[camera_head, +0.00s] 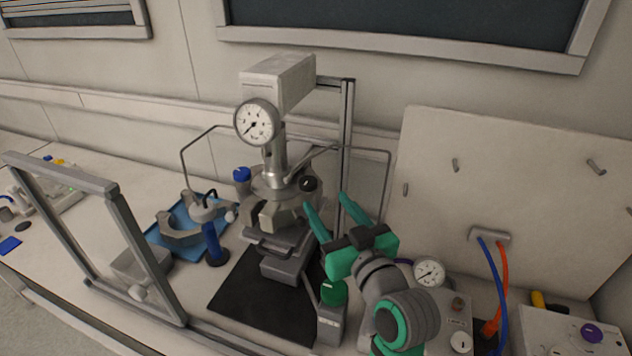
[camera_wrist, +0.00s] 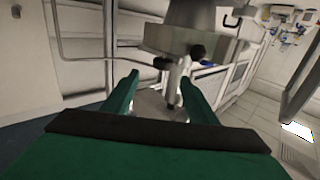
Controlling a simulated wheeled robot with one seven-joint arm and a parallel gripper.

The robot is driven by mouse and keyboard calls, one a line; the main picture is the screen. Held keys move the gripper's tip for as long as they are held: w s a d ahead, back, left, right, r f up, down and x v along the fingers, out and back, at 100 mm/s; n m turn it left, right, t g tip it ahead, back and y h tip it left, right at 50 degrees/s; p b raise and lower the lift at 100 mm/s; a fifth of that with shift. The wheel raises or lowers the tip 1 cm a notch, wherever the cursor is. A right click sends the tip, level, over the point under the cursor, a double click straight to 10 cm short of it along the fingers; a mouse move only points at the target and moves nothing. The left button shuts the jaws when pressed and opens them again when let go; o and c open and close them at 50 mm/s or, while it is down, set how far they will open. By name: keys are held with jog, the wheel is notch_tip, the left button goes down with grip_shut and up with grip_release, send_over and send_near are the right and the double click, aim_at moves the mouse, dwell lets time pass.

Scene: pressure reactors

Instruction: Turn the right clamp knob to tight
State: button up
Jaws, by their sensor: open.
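The pressure reactor (camera_head: 270,185) stands at mid-bench, with a round gauge on its upper front and a clamped grey body. A black round knob (camera_head: 308,184) sits on the right side of its head; I take it as the right clamp knob. My green gripper (camera_head: 326,204) is open, its fingers apart just below and right of that knob, with nothing seen between them in this view. In the wrist view the open fingers (camera_wrist: 160,80) point at the reactor's underside (camera_wrist: 190,38). A black knob (camera_wrist: 197,52) and a pale stem show beyond the fingertips. I cannot tell whether anything touches.
A thin wire frame (camera_head: 387,185) and a grey post (camera_head: 347,140) rise behind my gripper. A green-topped block (camera_head: 333,293) stands below my arm. A gauge (camera_head: 429,272) stands right.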

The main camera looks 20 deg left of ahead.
aim_at(301, 185)
jog(key=x, duration=0.8)
jog(key=shift+a, duration=0.35)
jog(key=c, duration=1.1)
jog(key=shift+o, duration=0.2)
jog(key=shift+s+a, duration=0.1)
jog(key=m+t+h, duration=0.1)
jog(key=h, duration=0.1)
jog(key=m+t+h, duration=0.1)
jog(key=m+h, duration=0.1)
jog(key=h, duration=0.1)
jog(key=a+m+t+h, duration=0.1)
jog(key=m+h, duration=0.1)
jog(key=shift+s+t, duration=0.25)
jog(key=shift+t, duration=0.15)
jog(key=m+h, duration=0.1)
jog(key=h, duration=0.1)
jog(key=m+h, duration=0.2)
jog(key=h, duration=0.1)
jog(key=m+h, duration=0.1)
jog(key=h, duration=0.1)
jog(key=shift+a+m, duration=0.4)
jog(key=shift+w+a+m+g+h, duration=0.1)
jog(key=shift+m+g+h, duration=0.2)
jog(key=shift+m+h, duration=0.85)
jog(key=shift+w+a+m+g+h, duration=0.1)
jog(key=shift+m+g+h, duration=0.4)
jog(key=shift+h, duration=1.15)
jog(key=shift+m, duration=0.25)
